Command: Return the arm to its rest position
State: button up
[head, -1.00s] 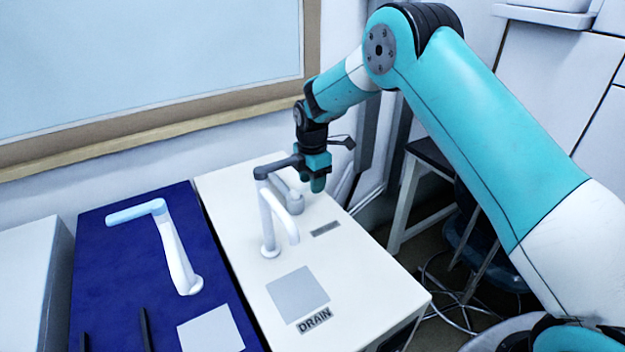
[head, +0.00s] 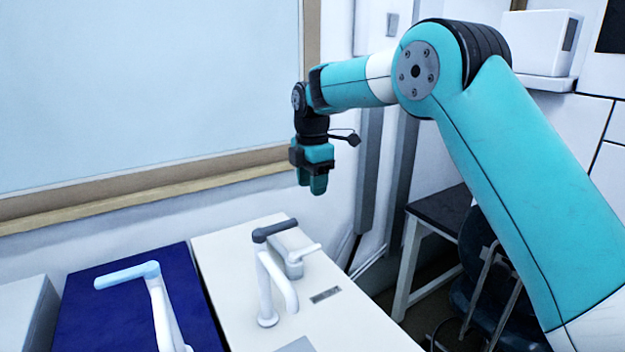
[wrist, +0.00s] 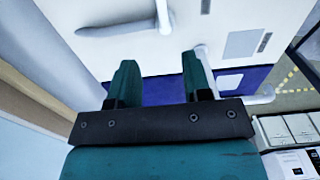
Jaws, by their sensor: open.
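My gripper (head: 313,185) hangs pointing down at the end of my teal arm, above the back of the white table and clear of the things on it. In the wrist view my gripper (wrist: 156,85) shows two teal fingers spread apart with nothing between them. A white stand with a dark grey top arm (head: 273,230) stands on the white table below and left of the gripper, with a gap between them.
A grey and white fitting (head: 292,262) sits behind the stand. A blue-topped surface (head: 85,315) with a light-blue-topped white stand (head: 127,275) lies left. A dark stool (head: 440,210) and chair (head: 480,265) stand right. A wood-framed panel (head: 140,100) covers the back wall.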

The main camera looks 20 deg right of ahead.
jog(key=shift+r, duration=0.5)
jog(key=s+a+r+m+y, duration=0.1)
jog(key=s+a+r+m, duration=0.15)
jog(key=s, duration=0.55)
jog(key=s+a+r+m+y, duration=0.15)
jog(key=s+m, duration=0.25)
jog(key=s, duration=0.5)
jog(key=s+a+f+m+y, duration=0.1)
jog(key=s+m, duration=0.6)
jog(key=s, duration=1.4)
jog(key=shift+s+f+y, duration=0.25)
jog(key=shift+f+y, duration=0.1)
jog(key=shift+f, duration=0.3)
jog(key=shift+a+m, duration=0.15)
jog(key=shift+m, duration=0.1)
